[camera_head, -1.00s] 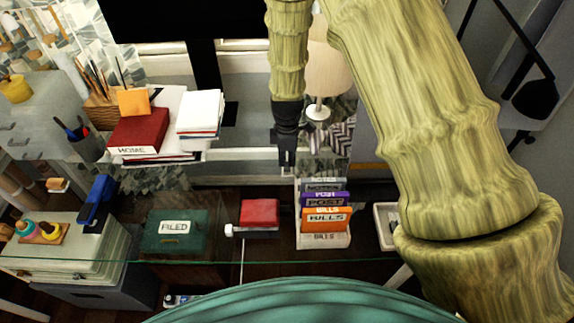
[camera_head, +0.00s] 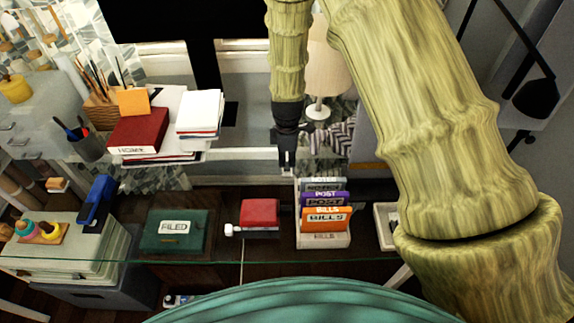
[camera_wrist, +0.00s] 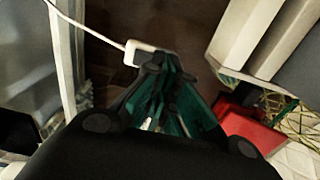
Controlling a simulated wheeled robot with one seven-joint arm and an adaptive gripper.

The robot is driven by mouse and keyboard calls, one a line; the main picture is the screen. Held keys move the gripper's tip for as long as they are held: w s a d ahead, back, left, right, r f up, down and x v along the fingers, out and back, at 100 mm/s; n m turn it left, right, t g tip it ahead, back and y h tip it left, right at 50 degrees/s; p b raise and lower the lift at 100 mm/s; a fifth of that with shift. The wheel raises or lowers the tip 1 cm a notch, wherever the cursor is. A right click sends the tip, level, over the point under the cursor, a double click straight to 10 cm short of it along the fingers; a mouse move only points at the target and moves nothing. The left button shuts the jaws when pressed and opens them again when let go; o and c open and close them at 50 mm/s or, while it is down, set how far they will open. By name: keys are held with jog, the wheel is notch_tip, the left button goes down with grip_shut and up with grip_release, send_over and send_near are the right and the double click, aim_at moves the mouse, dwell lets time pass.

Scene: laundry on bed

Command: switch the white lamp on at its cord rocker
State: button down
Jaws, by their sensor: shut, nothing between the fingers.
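The white lamp (camera_head: 328,72) stands at the back, just right of my forearm, with a cream shade and a white base; part of its shade is hidden behind my arm. My gripper (camera_head: 287,165) points down behind the letter rack and is shut and empty. In the wrist view, my gripper's fingertips (camera_wrist: 168,62) are close together. A small white block on a white cord, which looks like the cord rocker (camera_wrist: 142,50), appears just beyond and left of the fingertips. I cannot tell whether they touch. The rocker is not discernible in the head view.
A letter rack (camera_head: 323,240) with BILLS and POST dividers stands in front of my gripper. A red box (camera_head: 260,213) and a green FILED box (camera_head: 174,230) are to its left. Books and papers (camera_head: 140,132) are stacked farther left.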

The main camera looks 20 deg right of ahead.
aim_at(287, 168)
jog(key=shift+f+b, duration=0.5)
jog(key=shift+f, duration=0.6)
dwell(0.8)
jog(key=shift+r, duration=0.1)
jog(key=shift+r+p, duration=2.45)
jog(key=shift+r, duration=1)
